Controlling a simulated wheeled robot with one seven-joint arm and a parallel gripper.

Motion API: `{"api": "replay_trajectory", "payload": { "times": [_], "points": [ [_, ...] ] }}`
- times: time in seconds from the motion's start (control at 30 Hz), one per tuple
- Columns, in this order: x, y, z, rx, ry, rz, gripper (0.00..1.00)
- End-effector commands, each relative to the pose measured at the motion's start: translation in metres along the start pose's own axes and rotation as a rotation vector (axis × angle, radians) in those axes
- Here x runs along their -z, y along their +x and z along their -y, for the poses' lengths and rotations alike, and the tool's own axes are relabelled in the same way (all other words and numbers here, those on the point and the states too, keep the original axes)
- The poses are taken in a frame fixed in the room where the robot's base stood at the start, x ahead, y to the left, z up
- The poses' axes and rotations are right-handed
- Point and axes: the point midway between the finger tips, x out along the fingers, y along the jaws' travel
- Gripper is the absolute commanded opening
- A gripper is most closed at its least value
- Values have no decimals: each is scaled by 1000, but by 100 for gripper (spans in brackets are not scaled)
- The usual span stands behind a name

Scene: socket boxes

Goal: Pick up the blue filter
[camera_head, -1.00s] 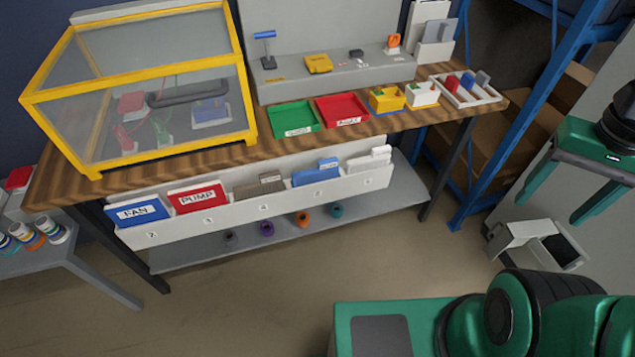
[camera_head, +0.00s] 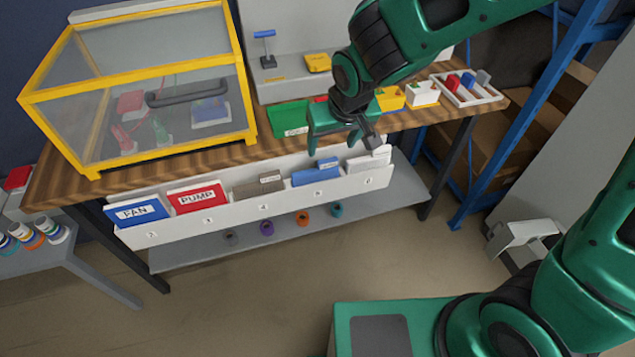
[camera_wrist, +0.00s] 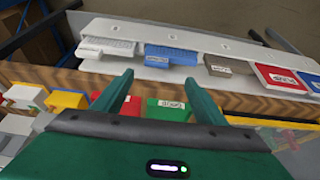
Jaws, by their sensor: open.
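The blue filter (camera_head: 317,173) stands in the white rack under the table edge, between a grey-brown piece and a white piece. It also shows in the wrist view (camera_wrist: 171,55), beyond and between my fingertips. My gripper (camera_head: 342,142) is open and empty, in front of the table edge, above and slightly right of the filter in the head view. Its two green fingers also show in the wrist view (camera_wrist: 158,77). The fingers appear apart from the filter. The filter's lower part is hidden by the rack front.
The white rack (camera_head: 217,217) also holds a blue FAN piece (camera_head: 138,211), a red PUMP piece (camera_head: 197,196), a grey-brown piece (camera_head: 258,186) and a white piece (camera_head: 368,161). The wooden tabletop (camera_head: 190,157) is close behind my gripper. Bins stand on it.

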Motion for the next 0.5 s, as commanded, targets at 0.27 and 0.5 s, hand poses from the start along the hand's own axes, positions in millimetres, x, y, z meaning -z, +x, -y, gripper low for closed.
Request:
{"api": "replay_trajectory", "payload": {
  "times": [0.27, 0.5],
  "points": [
    [-1, 33, -3, -2, 2, 2, 66],
    [0, 45, -5, -3, 4, 2, 66]
  ]
}}
